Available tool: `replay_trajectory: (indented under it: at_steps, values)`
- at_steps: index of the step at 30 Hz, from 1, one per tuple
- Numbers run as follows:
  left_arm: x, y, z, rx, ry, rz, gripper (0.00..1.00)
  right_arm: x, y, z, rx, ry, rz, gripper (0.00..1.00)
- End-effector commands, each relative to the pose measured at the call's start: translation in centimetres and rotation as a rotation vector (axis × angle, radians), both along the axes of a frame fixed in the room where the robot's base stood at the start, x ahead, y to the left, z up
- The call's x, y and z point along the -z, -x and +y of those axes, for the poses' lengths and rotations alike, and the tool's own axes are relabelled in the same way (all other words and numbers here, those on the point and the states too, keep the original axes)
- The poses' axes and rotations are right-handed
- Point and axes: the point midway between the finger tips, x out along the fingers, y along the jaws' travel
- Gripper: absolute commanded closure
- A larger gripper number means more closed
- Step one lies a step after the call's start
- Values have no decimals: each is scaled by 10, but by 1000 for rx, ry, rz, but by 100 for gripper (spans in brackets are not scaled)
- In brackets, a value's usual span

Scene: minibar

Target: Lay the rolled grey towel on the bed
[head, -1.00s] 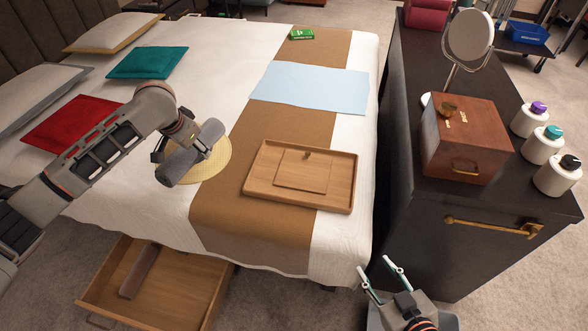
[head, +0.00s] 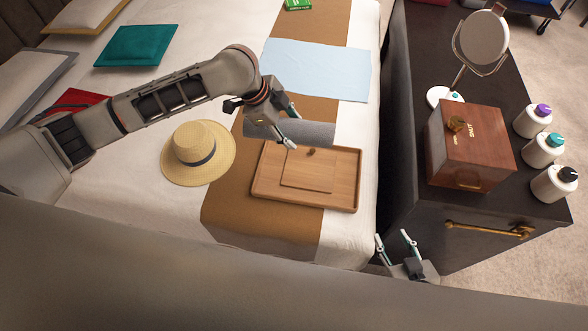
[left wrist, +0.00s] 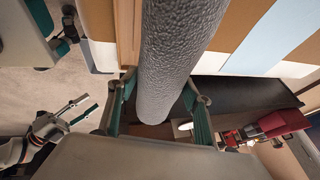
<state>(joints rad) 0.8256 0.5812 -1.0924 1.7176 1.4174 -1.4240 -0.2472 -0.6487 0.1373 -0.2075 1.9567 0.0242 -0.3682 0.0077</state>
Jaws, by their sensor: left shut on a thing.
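The rolled grey towel (head: 302,131) is held in my left gripper (head: 287,138), above the bed near the top edge of the wooden tray. In the left wrist view the towel (left wrist: 172,70) runs between the two fingers, which are shut on it. The bed (head: 125,185) has a white cover and a brown runner. My right gripper (head: 398,248) is open and empty, low by the bed's near right corner. It also shows in the left wrist view (left wrist: 85,106).
On the bed lie a straw hat (head: 193,168), a wooden tray (head: 340,185), a light blue cloth (head: 335,72), a teal cushion (head: 140,47) and a red cushion (head: 75,100). A dark cabinet (head: 405,130) with a wooden box (head: 468,145) stands at the right.

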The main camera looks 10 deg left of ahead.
Motion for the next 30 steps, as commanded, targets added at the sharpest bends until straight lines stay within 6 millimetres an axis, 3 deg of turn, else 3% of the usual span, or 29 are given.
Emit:
replay_trajectory:
  at_steps: [5, 18, 30]
  values:
    - [27, 4, -2, 11, -1, 5, 76, 1, 0, 2, -4, -4, -4, 60]
    - [132, 3, -2, 7, 0, 4, 76, 18, 0, 3, -5, -4, -3, 60]
    - [168, 3, -2, 9, 0, 2, 76, 24, 0, 3, -4, -6, -2, 60]
